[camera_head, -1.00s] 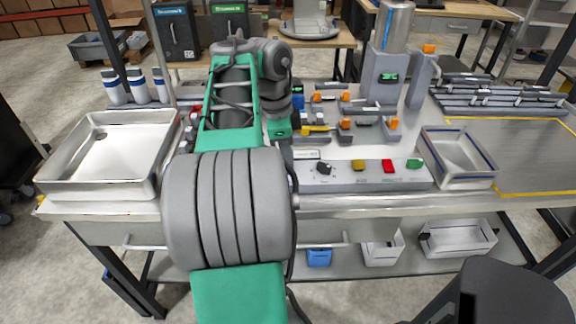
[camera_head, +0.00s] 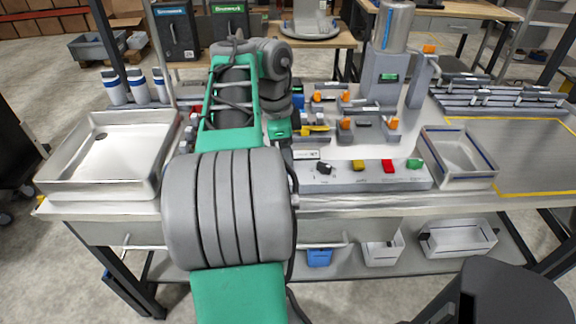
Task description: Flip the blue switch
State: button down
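A small blue piece (camera_head: 298,101) shows just right of my arm's wrist, partly covered by it. I cannot tell whether it is the blue switch. The grey control box (camera_head: 345,180) at the front of the bench carries a black knob (camera_head: 324,168), a yellow switch (camera_head: 358,165), a red switch (camera_head: 388,166) and a green switch (camera_head: 414,164). No blue switch shows on the visible part of this box. My arm reaches over the bench left of the box, with its wrist low among the fixtures. My gripper's fingers are hidden behind the arm.
A white tray (camera_head: 148,184) stands left of my arm, and a smaller bin (camera_head: 450,178) right of the control box. Fixtures with orange ends (camera_head: 345,123) and a tall metal dispenser (camera_head: 386,88) stand behind. A yellow-edged mat (camera_head: 535,150) is bare.

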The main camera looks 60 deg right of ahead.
jog(key=shift+f+b, duration=0.85)
dwell(0.3)
notch_tip(320, 180, up, 7)
jog(key=p, duration=0.6)
dwell(0.3)
